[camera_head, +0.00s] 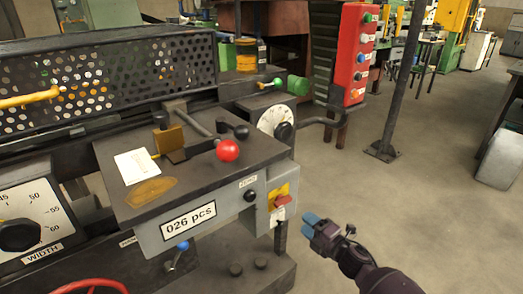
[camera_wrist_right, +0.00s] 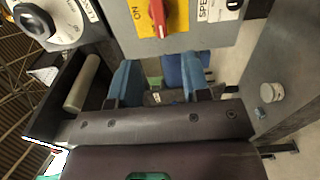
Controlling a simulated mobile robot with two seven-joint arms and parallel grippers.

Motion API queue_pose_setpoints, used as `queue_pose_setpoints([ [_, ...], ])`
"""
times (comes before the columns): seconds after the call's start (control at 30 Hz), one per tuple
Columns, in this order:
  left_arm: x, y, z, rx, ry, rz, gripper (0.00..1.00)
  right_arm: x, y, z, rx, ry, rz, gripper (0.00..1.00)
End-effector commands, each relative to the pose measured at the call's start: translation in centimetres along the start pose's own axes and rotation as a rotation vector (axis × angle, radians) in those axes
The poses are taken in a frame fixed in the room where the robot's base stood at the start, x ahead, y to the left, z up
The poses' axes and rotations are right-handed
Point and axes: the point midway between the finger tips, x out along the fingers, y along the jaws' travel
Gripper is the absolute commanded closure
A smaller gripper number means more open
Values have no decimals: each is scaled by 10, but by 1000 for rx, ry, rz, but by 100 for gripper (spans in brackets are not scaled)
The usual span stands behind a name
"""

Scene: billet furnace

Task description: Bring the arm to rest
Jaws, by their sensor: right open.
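My right gripper (camera_head: 312,225) is at the lower middle of the head view, with blue fingertips, just right of the machine's front panel. It also shows in the right wrist view (camera_wrist_right: 158,85), where its two blue fingers stand apart with nothing held between them. It looks clear of the red switch (camera_head: 282,201) on its yellow plate, which shows at the top of the wrist view (camera_wrist_right: 158,18). My left gripper is not in the head view.
The grey machine has a red ball lever (camera_head: 228,151), a counter label (camera_head: 188,220) reading 026 pcs and a white dial (camera_head: 277,121). A red button box (camera_head: 353,55) and a dark post (camera_head: 402,85) stand behind.

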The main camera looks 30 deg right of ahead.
Motion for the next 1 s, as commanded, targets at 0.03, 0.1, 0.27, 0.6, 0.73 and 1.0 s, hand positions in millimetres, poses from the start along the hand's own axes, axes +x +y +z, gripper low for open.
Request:
queue_pose_setpoints([
  [0.03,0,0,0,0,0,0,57,0,0,0,0,0,0,56],
  [0.1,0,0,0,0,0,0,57,0,0,0,0,0,0,56],
  [0.27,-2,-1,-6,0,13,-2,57,-6,3,-3,31,-9,-3,56],
  [0.6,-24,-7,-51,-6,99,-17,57,-98,21,-56,541,-165,-103,56],
  [0.73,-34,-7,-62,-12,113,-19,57,-145,23,-86,791,-247,-177,56],
  [1.0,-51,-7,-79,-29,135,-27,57,-236,29,-157,1267,-424,-353,56],
])
